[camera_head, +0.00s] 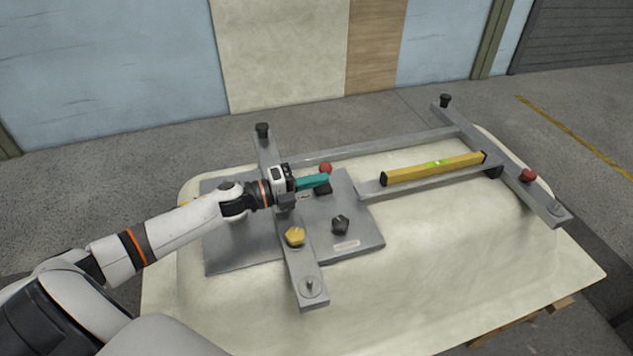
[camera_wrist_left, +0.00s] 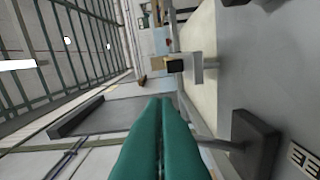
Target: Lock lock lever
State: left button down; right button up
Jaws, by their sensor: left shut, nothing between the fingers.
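My left gripper (camera_head: 326,180) reaches in from the left over the grey plate, its teal fingers closed together and empty. The closed fingers also fill the lower middle of the left wrist view (camera_wrist_left: 165,105). A red ball knob (camera_head: 325,168) shows just behind the fingertips and looks like the end of the lock lever. Its stem is hidden by the fingers. A dark block (camera_head: 323,189) sits just below the fingertips; I cannot tell whether they touch it. A dark block also stands right of the fingers in the left wrist view (camera_wrist_left: 257,140). My right gripper is not in view.
A crossbar with a red knob (camera_head: 527,176) stands farther right. The pale shell (camera_head: 450,260) is clear in front.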

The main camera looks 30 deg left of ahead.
pick_arm(q)
jog(key=shift+w+a+r+n+p, duration=0.6)
jog(key=shift+r+n+p, duration=0.1)
jog(key=shift+n+p, duration=0.15)
jog(key=w+a+n+p, duration=0.1)
jog(key=w+a+n, duration=0.3)
jog(key=n, duration=0.2)
jog(key=shift+a+r, duration=0.25)
jog(key=shift+a, duration=0.1)
